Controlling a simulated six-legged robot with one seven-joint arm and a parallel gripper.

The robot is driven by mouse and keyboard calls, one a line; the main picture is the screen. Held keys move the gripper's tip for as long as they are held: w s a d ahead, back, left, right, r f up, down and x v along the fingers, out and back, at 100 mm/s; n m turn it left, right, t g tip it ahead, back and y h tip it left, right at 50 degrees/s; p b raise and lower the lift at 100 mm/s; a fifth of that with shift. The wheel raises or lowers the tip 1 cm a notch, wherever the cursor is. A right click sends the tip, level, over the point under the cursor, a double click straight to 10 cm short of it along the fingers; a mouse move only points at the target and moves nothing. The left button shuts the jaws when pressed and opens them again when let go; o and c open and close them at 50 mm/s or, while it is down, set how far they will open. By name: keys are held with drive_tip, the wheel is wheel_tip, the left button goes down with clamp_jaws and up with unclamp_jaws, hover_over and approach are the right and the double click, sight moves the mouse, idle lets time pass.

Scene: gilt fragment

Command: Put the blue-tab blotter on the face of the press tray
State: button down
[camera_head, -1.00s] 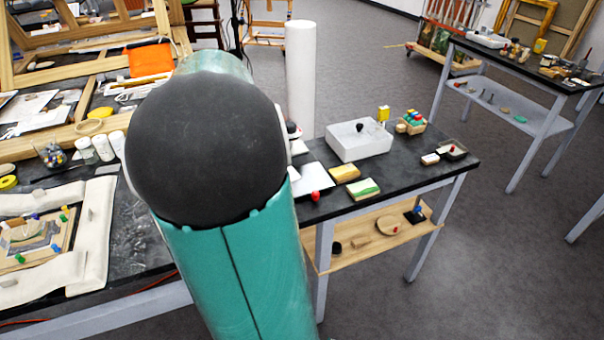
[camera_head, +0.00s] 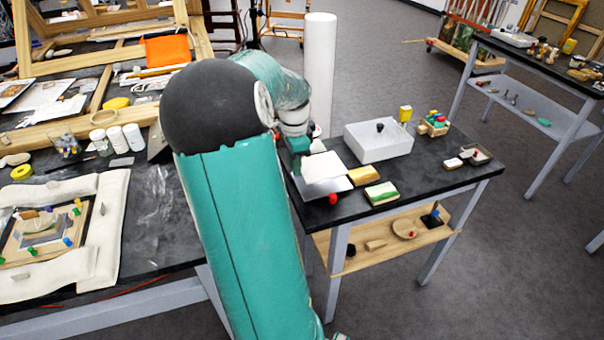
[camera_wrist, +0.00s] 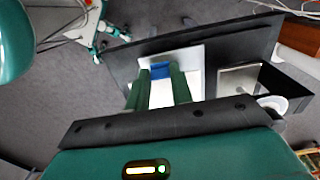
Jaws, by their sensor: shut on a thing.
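My gripper (camera_head: 298,160) is over the left end of the small dark table in the head view. In the wrist view its green fingers (camera_wrist: 163,88) are shut on the blue-tab blotter, a pale sheet with a blue tab (camera_wrist: 161,71). The blotter (camera_head: 322,166) shows white beside the fingers in the head view. Under or just behind it lies a pale grey flat plate (camera_head: 322,189) with a red knob at its front edge; it may be the press tray. I cannot tell whether blotter and plate touch.
A white box (camera_head: 378,143) with a black knob stands behind, to the right. Two small blocks (camera_head: 382,193) lie right of the plate. A tall white cylinder (camera_head: 320,70) rises behind. The wrist view shows a black-walled box (camera_wrist: 275,84). The big table (camera_head: 150,200) is at left.

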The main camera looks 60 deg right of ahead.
drive_tip(key=d+f, duration=0.3)
drive_tip(key=shift+s+f, duration=0.25)
drive_tip(key=shift+s, duration=0.05)
drive_tip(key=shift+f, duration=1.55)
drive_tip(key=shift+f, duration=0.1)
drive_tip(key=c, duration=1.2)
unclamp_jaws()
drive_tip(key=shift+c, duration=0.2)
wheel_tip(320, 180, up, 12)
drive_tip(key=shift+r, duration=0.15)
